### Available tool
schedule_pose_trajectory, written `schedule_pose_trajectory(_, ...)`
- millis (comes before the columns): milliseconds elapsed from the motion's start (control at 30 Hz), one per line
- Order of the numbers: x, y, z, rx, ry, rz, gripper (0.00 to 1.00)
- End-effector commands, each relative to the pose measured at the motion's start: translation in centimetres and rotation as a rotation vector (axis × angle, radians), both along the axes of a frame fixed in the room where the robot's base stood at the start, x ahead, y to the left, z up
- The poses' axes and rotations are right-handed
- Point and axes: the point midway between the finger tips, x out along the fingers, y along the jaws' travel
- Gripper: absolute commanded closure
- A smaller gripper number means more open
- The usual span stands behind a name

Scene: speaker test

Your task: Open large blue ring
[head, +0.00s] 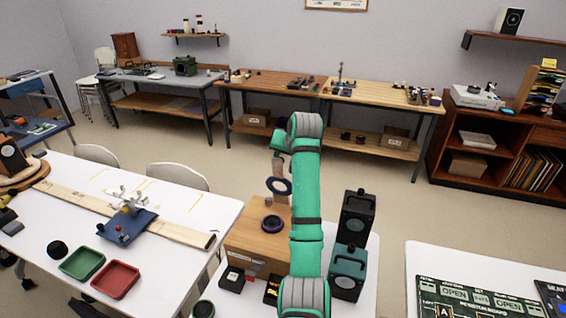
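A dark blue ring (270,190) with a pale middle shows upright just left of my teal arm, in front of a narrow wooden upright (279,168). A second dark bluish-purple ring (271,231) lies lower, on top of a wooden box (250,240) on the near table. I cannot tell for sure which of the two is the large blue ring, or whether either is open. My arm rises from the bottom centre and bends at the top; it covers part of the box. My gripper cannot be made out.
Two dark speakers, one black (356,216) and one teal-fronted (347,272), stand close right of my arm. Small dark boxes (231,279) lie in front of the wooden box. A white table (190,215) with green (82,262) and red (115,279) trays is at left. Open floor lies behind.

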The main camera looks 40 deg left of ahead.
Motion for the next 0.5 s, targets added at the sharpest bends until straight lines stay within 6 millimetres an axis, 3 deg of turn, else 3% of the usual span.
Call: schedule_pose_trajectory(500,-0.1,-1.2,3.0,0.002,-0.001,0.000,0.64)
